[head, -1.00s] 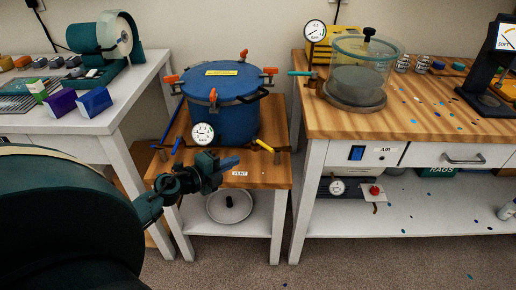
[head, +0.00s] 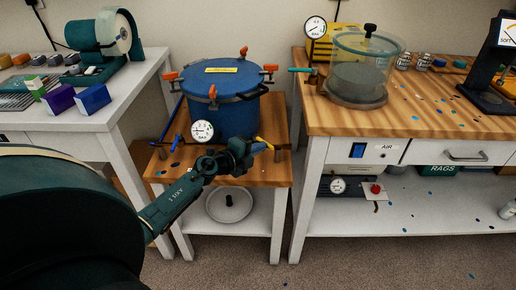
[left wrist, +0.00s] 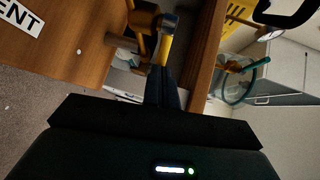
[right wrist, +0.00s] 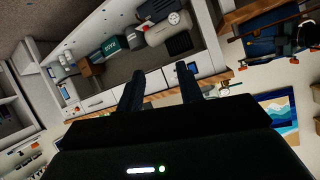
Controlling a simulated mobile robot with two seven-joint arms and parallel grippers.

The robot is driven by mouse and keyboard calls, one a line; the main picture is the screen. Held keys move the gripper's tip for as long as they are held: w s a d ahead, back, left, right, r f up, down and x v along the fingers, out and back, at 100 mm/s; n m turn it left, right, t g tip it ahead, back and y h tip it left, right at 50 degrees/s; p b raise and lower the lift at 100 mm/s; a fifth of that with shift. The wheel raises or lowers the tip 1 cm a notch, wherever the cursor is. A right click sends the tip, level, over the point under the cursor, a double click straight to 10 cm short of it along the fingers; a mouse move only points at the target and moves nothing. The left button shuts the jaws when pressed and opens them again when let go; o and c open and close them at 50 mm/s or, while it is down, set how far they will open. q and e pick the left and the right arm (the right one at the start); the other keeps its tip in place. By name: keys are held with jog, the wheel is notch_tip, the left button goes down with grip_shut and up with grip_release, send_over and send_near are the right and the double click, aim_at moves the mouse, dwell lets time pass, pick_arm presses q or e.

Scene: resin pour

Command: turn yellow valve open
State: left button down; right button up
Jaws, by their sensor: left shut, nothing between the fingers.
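The yellow valve handle (head: 266,142) is at the front right of the blue pressure pot (head: 222,112), on the small wooden-topped stand (head: 255,182). In the left wrist view the yellow handle (left wrist: 166,50) runs from its metal fitting (left wrist: 167,22) down to my fingertips. My left gripper (head: 260,147) is shut with nothing held. Its fingertips (left wrist: 161,72) are at the free end of the handle and appear to touch or nearly touch it; contact is unclear. My right gripper (right wrist: 160,82) is open and empty in its wrist view, and out of the head view.
A blue handle (head: 177,141) and a gauge (head: 202,131) are at the pot's front left. A VENT label (left wrist: 20,17) is on the stand's edge. The right bench (head: 420,115) carries a glass chamber (head: 362,72). Floor shows between stand and bench.

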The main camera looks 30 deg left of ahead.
aim_at(270, 146)
pick_arm(q)
jog(key=w+n+y+p, duration=0.1)
jog(key=n+y, duration=0.1)
jog(key=y, duration=0.1)
jog(key=w+d+n+y+p, duration=0.1)
jog(key=n+y+p, duration=0.1)
jog(key=y, duration=0.1)
jog(key=w+d+n+y+p, duration=0.1)
jog(key=n+y+p, duration=0.1)
jog(key=n+y, duration=0.1)
jog(key=shift+w+d+f+g+y, duration=0.1)
jog(key=shift+w+f+g+y, duration=0.05)
jog(key=shift+w+g+y, duration=0.2)
jog(key=shift+w+n+g+y+b, duration=0.25)
jog(key=shift+w+n+y+b, duration=0.2)
jog(key=shift+b, duration=0.1)
pick_arm(e)
jog(key=shift+w+r+n, duration=0.25)
jog(key=shift+r+n, duration=0.05)
jog(key=shift+r, duration=0.85)
pick_arm(q)
jog(key=shift+r, duration=0.2)
pick_arm(e)
jog(key=shift+s+f, duration=0.15)
pick_arm(q)
jog(key=shift+s, duration=0.1)
pick_arm(e)
jog(key=shift+s+d+g, duration=0.1)
jog(key=shift+d+g, duration=0.05)
jog(key=shift+g, duration=0.15)
